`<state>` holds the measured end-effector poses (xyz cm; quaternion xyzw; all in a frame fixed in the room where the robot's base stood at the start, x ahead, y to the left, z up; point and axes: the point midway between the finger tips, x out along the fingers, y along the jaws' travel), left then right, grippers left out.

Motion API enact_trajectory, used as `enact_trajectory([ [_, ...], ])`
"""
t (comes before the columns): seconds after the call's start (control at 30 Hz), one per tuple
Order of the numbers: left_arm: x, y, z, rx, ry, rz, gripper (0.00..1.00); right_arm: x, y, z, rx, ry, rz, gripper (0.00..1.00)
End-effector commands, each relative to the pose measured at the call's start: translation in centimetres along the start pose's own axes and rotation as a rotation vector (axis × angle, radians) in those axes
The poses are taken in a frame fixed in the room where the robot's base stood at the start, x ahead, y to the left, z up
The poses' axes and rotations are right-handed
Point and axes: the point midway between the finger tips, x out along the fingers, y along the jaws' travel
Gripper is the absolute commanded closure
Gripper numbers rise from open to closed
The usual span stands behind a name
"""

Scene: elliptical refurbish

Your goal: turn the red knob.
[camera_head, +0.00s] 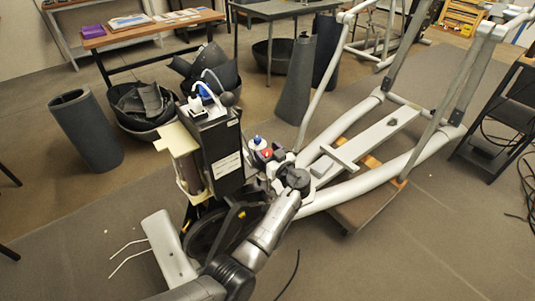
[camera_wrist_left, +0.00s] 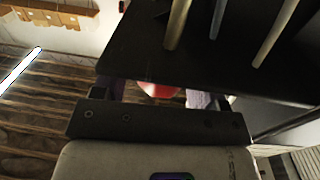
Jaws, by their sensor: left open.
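The red knob (camera_head: 266,153) is a small red spot beside the dark upright box of the elliptical machine in the head view. In the left wrist view the red knob (camera_wrist_left: 160,90) shows partly, as a rounded red shape just beyond the gripper's body. My left gripper (camera_head: 273,163) is right at the knob, its arm coming up from the bottom. In the wrist view the left gripper (camera_wrist_left: 156,97) is open, with a finger on each side of the red shape. I cannot tell whether the fingers touch it. My right gripper is not in view.
The dark upright box (camera_head: 222,152) stands just left of the gripper. The machine's grey frame (camera_head: 352,195) extends to the right. A dark cylinder (camera_head: 87,130) stands at left. The floor at lower right is mostly clear.

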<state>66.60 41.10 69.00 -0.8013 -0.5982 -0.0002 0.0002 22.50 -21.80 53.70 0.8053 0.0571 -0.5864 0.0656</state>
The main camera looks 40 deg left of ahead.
Motion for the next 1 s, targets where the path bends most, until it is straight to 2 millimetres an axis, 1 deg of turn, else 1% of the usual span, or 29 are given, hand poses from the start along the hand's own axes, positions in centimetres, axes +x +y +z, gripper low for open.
enact_trajectory([
  [0.3,0.17,-0.01,-0.01,0.000,0.000,0.000,0.34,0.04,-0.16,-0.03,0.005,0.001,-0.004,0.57],
  [0.37,0.17,-0.01,-0.01,0.000,0.000,0.000,0.38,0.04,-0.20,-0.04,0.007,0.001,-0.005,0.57],
  [0.8,0.13,-0.02,0.02,0.000,0.000,0.000,0.80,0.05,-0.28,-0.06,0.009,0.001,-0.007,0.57],
  [1.0,0.15,-0.09,0.07,0.000,0.000,0.019,0.80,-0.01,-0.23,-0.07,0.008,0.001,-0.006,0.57],
])
